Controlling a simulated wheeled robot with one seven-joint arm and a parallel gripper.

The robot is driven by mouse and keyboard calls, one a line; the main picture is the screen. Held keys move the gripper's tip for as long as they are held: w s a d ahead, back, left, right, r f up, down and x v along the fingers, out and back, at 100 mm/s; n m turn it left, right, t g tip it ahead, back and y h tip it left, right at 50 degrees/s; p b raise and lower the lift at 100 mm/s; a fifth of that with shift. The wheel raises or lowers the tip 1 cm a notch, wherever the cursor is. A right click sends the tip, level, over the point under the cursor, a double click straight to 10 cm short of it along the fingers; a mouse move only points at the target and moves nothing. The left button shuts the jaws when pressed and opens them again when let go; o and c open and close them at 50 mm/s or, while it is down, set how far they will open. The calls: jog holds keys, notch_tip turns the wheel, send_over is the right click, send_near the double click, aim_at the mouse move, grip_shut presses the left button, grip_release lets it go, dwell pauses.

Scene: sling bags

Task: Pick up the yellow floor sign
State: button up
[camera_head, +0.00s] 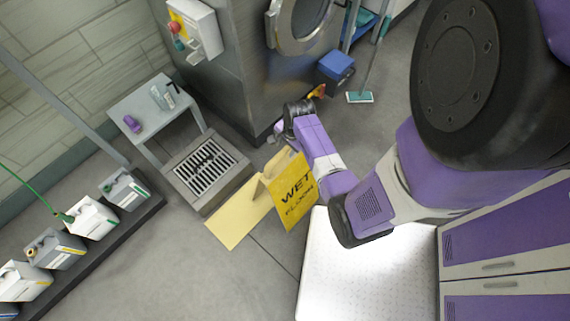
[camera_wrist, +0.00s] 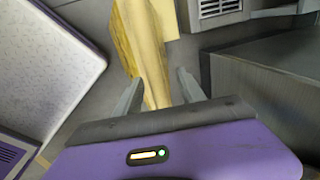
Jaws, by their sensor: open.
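The yellow floor sign (camera_head: 292,191) reads "WET FLOOR" in black letters on one panel. It stands folded out on the grey floor beside a floor drain, its other panel spread toward the lower left. In the wrist view the sign (camera_wrist: 147,45) is seen from above as a long yellow strip reaching down between my fingers. My gripper (camera_wrist: 158,90) is open, one finger on each side of this strip, with no clear contact. In the head view my arm reaches to the sign's upper right, and the fingertips there are too small to tell apart.
A white-topped surface (camera_head: 365,275) lies just below the sign. A drain grate (camera_head: 205,168) and a small grey table (camera_head: 158,108) are to its left. The steel machine (camera_head: 245,75) stands close behind. Several jugs (camera_head: 92,216) line the left wall. Open floor lies lower left.

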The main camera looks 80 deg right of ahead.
aim_at(286, 156)
notch_tip(286, 156, down, 4)
jog(key=shift+w+d+f+b, duration=0.1)
jog(key=shift+w+b, duration=0.05)
jog(key=shift+b, duration=0.15)
grip_shut()
dwell(1.3)
